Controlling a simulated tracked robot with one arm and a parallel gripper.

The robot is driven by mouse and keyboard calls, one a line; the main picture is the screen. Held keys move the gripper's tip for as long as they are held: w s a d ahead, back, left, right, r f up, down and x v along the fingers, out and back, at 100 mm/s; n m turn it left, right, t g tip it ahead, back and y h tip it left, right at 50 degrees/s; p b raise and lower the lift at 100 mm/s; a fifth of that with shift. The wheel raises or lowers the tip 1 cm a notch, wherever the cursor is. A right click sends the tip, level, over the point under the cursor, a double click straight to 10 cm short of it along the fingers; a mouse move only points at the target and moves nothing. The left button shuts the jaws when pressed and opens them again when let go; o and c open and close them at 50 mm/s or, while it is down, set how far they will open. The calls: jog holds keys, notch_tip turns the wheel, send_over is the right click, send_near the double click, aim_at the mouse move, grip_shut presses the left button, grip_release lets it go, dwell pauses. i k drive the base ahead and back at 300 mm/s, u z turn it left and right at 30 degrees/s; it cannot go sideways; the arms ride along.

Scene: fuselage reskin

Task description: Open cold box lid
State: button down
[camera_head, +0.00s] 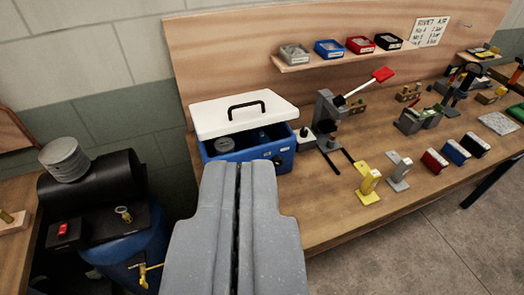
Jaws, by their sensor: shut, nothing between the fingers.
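The cold box (282,153) is a blue box at the left end of the wooden workbench. Its white lid (220,118) has a black handle (246,107) on top. The lid is raised at the front, with a dark gap showing between it and the box. A grey round item (222,145) shows in that gap. My gripper (240,168) is grey and shut, with nothing between its fingers. It appears in front of the box, covering part of its front. I cannot tell whether it touches the box.
A press with a red-tipped lever (382,75) stands right of the box. Yellow (368,184) and grey (399,170) stands sit near the bench's front. Several coloured bins line the shelf (290,65) above. A black and blue tank (95,190) stands left. Floor is clear at lower right.

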aim_at(224, 116)
jog(key=z, duration=0.1)
jog(key=i, duration=0.85)
jog(key=u, duration=0.1)
